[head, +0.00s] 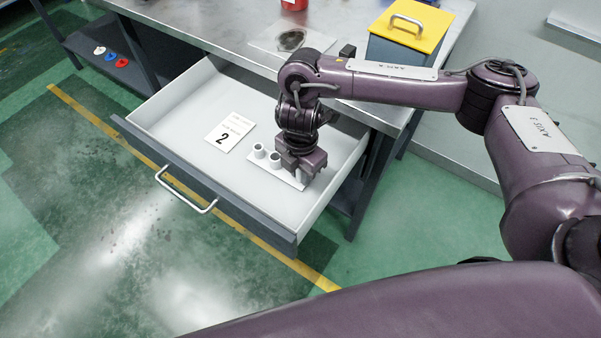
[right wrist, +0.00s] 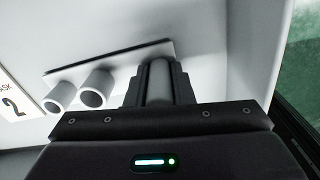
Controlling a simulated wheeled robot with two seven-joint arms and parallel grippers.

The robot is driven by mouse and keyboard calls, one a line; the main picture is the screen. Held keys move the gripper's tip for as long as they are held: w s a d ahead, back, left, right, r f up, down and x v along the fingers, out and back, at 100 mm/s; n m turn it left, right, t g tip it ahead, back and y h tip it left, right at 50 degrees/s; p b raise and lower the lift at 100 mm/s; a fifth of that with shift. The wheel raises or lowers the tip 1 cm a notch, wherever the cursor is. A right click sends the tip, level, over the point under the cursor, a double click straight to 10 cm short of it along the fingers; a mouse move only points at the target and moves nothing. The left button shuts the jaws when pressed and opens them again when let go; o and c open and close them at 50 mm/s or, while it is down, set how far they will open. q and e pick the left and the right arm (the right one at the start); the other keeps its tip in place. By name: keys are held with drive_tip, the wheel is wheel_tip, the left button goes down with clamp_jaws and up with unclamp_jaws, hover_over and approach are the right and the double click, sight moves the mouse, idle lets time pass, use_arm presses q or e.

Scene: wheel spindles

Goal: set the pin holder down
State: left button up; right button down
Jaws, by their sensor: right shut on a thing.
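The pin holder (head: 263,172) is a pale flat plate with upright grey tubes, inside the open drawer near its right end. It also shows in the right wrist view (right wrist: 118,63), with two open tubes to the left of the jaws. My right gripper (head: 302,172) reaches down into the drawer over the holder's right end. In the right wrist view its jaws (right wrist: 160,85) are shut on one grey tube of the holder. Whether the plate touches the drawer floor cannot be told. My left gripper is not in view.
The open drawer (head: 178,171) has a front handle (head: 186,190) and free floor on its left. A white card marked 2 (head: 230,132) lies in it. On the bench stand a yellow-lidded box (head: 411,27) and a red container (head: 294,4).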

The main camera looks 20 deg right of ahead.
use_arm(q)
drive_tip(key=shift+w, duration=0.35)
use_arm(e)
drive_tip(key=shift+f, duration=0.15)
drive_tip(key=c, duration=1.3)
unclamp_jaws()
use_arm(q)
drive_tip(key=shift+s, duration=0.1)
use_arm(e)
drive_tip(key=shift+o, duration=0.2)
wheel_tip(320, 180, up, 5)
drive_tip(key=shift+w+r+p, duration=0.1)
drive_tip(key=shift+p, duration=0.85)
wheel_tip(320, 180, up, 6)
drive_tip(key=shift+f+p, duration=0.1)
drive_tip(key=shift+p, duration=0.55)
drive_tip(key=shift+r, duration=0.6)
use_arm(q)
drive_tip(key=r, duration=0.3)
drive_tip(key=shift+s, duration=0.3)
